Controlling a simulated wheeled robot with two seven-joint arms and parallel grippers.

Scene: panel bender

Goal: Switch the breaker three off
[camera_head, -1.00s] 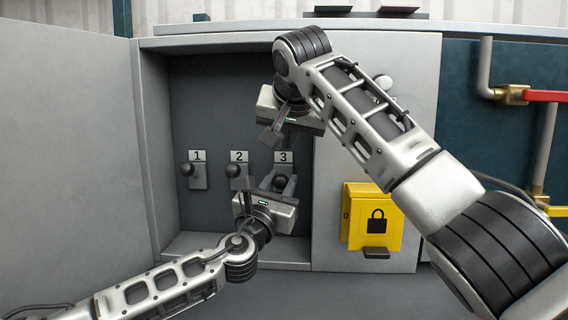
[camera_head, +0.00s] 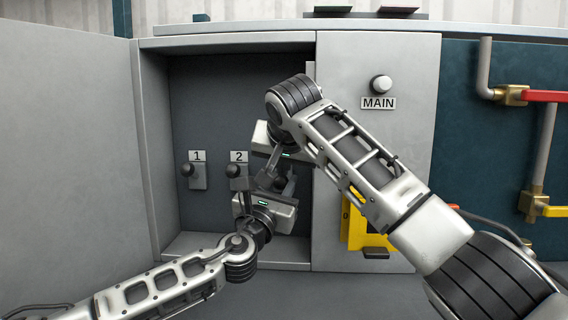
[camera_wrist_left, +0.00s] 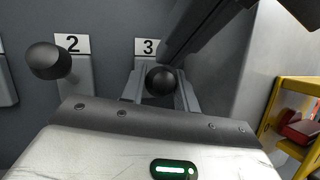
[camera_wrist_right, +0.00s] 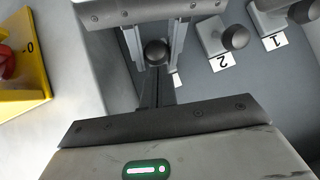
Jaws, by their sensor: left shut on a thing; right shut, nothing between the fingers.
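Breaker three's round black knob (camera_wrist_left: 160,80) sits under the "3" label in the left wrist view; it also shows in the right wrist view (camera_wrist_right: 155,53). My left gripper (camera_wrist_left: 161,88) comes from below, its fingers on both sides of the knob and shut on it. My right gripper (camera_wrist_right: 156,80) is shut and empty, its fingertips close to the knob from above. I cannot tell whether they touch it. In the head view both grippers hide breaker three and its label. How far its lever is thrown is unclear.
Breaker one (camera_head: 188,170) and breaker two (camera_head: 236,171) stand to the left in the recessed cabinet. A MAIN button (camera_head: 380,85) is on the panel at right, above a yellow lock box (camera_head: 353,230) partly hidden by my right arm. The cabinet's side wall is close on the right.

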